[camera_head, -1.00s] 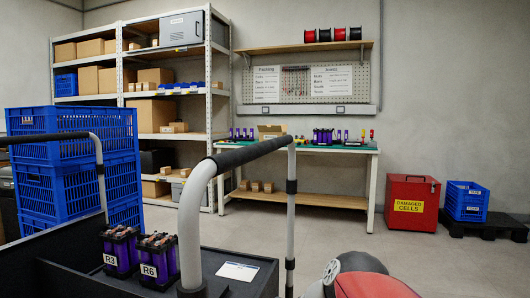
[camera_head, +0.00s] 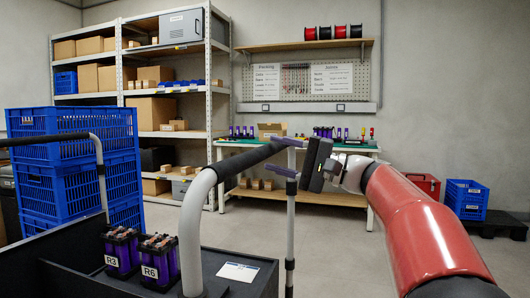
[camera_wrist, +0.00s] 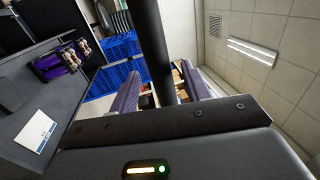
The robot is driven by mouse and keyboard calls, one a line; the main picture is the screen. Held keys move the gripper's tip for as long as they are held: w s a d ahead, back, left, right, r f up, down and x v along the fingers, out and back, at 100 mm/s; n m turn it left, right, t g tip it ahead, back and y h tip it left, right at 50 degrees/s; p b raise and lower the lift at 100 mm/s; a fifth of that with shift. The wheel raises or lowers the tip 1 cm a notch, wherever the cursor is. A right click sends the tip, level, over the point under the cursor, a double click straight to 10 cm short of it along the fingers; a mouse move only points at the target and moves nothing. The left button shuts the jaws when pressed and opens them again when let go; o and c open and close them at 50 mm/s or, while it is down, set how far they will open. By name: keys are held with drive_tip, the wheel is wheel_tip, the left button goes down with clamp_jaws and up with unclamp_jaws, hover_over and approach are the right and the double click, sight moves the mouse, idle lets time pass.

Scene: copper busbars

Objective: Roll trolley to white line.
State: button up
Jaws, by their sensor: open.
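The trolley (camera_head: 225,258) is a dark tray with pale upright tubes and a black handle grip (camera_head: 243,160) at the front of the head view. Two purple cell packs, R3 (camera_head: 121,252) and R6 (camera_head: 158,260), stand in it beside a white card (camera_head: 238,271). My gripper (camera_head: 284,157) is open at the right end of the handle. In the wrist view the black grip (camera_wrist: 155,45) runs between the two spread fingers of my gripper (camera_wrist: 160,88). I cannot tell whether they touch it. No white line shows on the visible floor.
Stacked blue crates (camera_head: 70,165) stand at the left. Shelving (camera_head: 130,110) and a workbench (camera_head: 300,200) line the back wall. A red box (camera_head: 426,186), partly behind my arm, and a blue crate (camera_head: 467,199) are at the right. Open floor lies between the trolley and the bench.

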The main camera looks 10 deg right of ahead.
sight(272, 153)
drive_tip(key=shift+x, duration=1.8)
drive_tip(key=shift+c, duration=0.2)
clamp_jaws()
